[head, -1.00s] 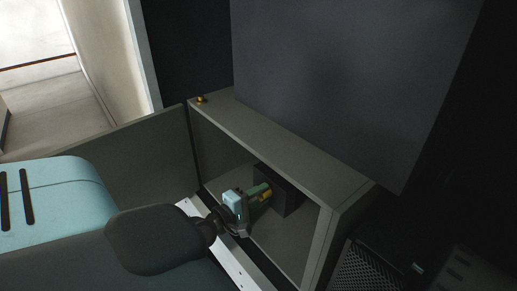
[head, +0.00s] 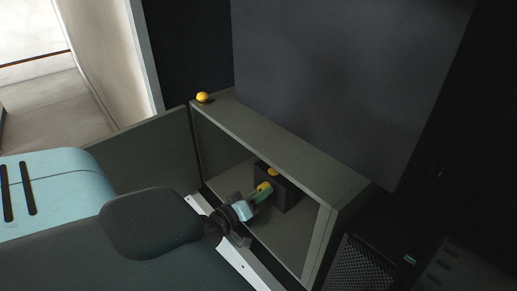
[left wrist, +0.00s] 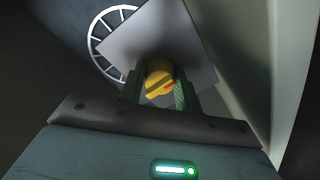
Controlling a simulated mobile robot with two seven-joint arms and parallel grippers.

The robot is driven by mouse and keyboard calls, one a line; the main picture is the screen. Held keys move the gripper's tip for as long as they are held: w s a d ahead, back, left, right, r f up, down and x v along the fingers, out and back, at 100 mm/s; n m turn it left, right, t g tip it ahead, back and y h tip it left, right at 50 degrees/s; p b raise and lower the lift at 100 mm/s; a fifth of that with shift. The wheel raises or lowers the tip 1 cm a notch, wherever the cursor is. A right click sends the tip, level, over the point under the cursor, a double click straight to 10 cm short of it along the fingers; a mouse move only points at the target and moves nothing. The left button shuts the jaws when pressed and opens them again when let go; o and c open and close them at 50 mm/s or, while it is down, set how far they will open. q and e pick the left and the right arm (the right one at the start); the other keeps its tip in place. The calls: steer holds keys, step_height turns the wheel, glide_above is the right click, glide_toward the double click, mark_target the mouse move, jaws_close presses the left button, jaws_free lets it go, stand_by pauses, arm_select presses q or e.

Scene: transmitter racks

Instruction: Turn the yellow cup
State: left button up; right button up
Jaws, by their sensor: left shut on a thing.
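The yellow cup (left wrist: 160,82) sits between the two fingers of my left gripper (left wrist: 158,95) in the left wrist view, in front of a light grey square face. A small orange-red mark shows on it. In the head view my left gripper (head: 259,194) reaches into the open cabinet and is shut on the yellow cup (head: 264,186) at the dark box (head: 290,194). The fingers hide part of the cup. A second yellow patch (head: 273,171) shows at the upper edge of the box; I cannot tell what it is. My right gripper is not in view.
The cabinet (head: 275,136) has its door (head: 145,157) swung open to the left. A bright yellow round lamp-like piece (head: 202,97) is on its top corner. A large dark panel (head: 340,85) rises behind. A spoked ring (left wrist: 97,45) shows in the wrist view.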

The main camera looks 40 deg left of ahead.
arm_select(q)
steer(key=shift+w+a+r+m, duration=0.15)
steer(key=shift+r+m, duration=0.3)
steer(key=shift+m, duration=0.65)
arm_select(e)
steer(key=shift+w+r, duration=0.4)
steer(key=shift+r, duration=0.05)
arm_select(q)
steer(key=o, duration=1)
steer(key=shift+f, duration=0.3)
steer(key=shift+c, duration=0.2)
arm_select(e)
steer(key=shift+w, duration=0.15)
arm_select(q)
steer(key=shift+f, duration=0.1)
steer(key=shift+s, duration=0.35)
steer(key=s, duration=0.5)
steer(key=shift+s, duration=1.05)
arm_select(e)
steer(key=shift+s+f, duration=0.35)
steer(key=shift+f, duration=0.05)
